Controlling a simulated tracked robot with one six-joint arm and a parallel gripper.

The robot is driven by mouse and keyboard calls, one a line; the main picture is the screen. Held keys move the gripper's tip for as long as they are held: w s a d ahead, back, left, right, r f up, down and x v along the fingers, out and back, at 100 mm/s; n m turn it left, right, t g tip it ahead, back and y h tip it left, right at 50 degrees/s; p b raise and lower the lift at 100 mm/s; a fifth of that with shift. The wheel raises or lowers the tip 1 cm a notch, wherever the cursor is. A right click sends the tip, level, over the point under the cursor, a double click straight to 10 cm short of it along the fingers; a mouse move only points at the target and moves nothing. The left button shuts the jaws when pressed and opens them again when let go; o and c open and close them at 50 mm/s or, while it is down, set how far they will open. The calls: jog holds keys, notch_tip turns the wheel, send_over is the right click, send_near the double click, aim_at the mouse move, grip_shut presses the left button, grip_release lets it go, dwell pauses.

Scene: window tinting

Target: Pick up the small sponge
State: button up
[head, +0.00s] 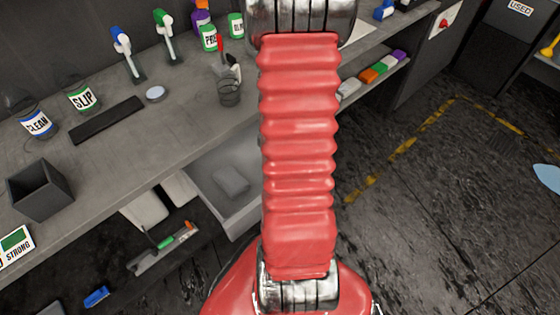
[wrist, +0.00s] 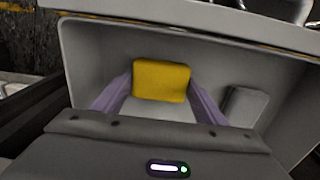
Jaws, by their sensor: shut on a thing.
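The small sponge (wrist: 162,79) is a yellow block in the wrist view. My gripper (wrist: 161,84) has its two purple fingers shut on it, one at each side. The sponge is over or inside a grey open drawer (wrist: 85,50); whether it touches the drawer floor I cannot tell. A pale patch shows just below the sponge between the fingers. A grey block (wrist: 245,105) lies in the drawer to the right. In the head view my red arm hides the gripper and the yellow sponge.
The open drawer (head: 245,215) hangs below the grey workbench (head: 190,110), with the grey block (head: 231,181) in it. Bottles, a dark box (head: 40,190) and a wire cup (head: 229,92) stand on the bench.

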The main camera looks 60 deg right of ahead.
jog(key=shift+r, duration=0.15)
notch_tip(320, 180, up, 10)
dwell(0.6)
dwell(0.4)
jog(key=o, duration=0.4)
jog(key=c, duration=0.3)
jog(key=shift+w, duration=0.1)
jog(key=shift+c, duration=0.2)
